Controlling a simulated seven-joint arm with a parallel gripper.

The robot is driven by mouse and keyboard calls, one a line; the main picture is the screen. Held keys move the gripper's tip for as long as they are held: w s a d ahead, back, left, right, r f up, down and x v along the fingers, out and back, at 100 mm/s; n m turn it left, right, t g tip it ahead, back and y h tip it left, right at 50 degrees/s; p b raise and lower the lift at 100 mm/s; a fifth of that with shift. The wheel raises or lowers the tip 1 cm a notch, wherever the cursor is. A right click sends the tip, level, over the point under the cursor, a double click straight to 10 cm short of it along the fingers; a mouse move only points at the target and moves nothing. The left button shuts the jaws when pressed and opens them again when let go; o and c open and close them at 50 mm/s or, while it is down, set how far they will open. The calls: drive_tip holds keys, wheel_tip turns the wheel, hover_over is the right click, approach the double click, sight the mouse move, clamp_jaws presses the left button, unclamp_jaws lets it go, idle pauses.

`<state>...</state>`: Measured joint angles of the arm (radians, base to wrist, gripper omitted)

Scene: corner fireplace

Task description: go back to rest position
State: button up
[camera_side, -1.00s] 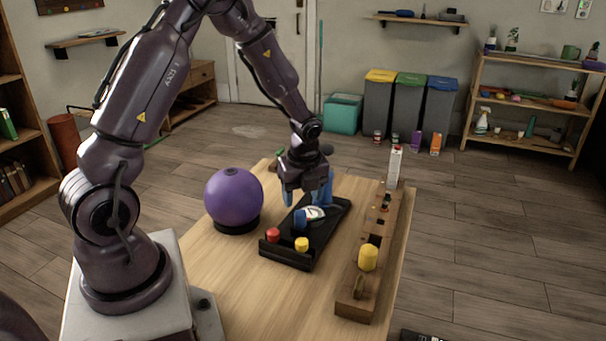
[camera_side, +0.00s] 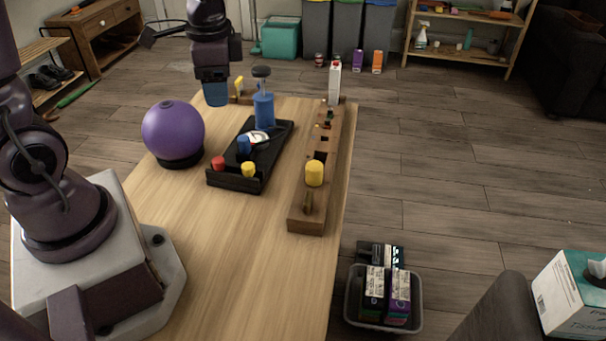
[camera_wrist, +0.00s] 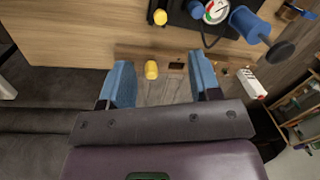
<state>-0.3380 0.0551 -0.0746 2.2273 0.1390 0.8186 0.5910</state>
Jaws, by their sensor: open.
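My gripper (camera_side: 215,94) hangs in the air above the far left part of the wooden table, behind the purple ball (camera_side: 173,132). It is apart from everything on the table. In the wrist view my gripper (camera_wrist: 158,80) shows two blue fingers spread wide with nothing held between them. A black tray (camera_side: 224,178) on the table holds a blue cylinder with a dark knob (camera_side: 264,108), a white dial (camera_side: 257,137), and red (camera_side: 218,162), yellow (camera_side: 248,169) and blue (camera_side: 244,144) pieces.
A long wooden block (camera_side: 312,207) with sockets stands right of the tray, with a yellow cylinder (camera_side: 314,173) on it and a white carton (camera_side: 335,83) near its far end. The table's near part (camera_side: 235,270) is clear. A bin of boxes (camera_side: 383,324) stands right of the table.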

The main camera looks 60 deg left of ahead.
drive_tip(key=s+d+r+n+t+h, duration=0.1)
drive_tip(key=s+d+r+n+t, duration=0.3)
drive_tip(key=s+d+r, duration=0.4)
wheel_tip(320, 180, up, 3)
drive_tip(key=shift+s+d+f+n+t, duration=0.1)
drive_tip(key=shift+s+d+n+t, duration=0.25)
drive_tip(key=shift+d+t, duration=0.35)
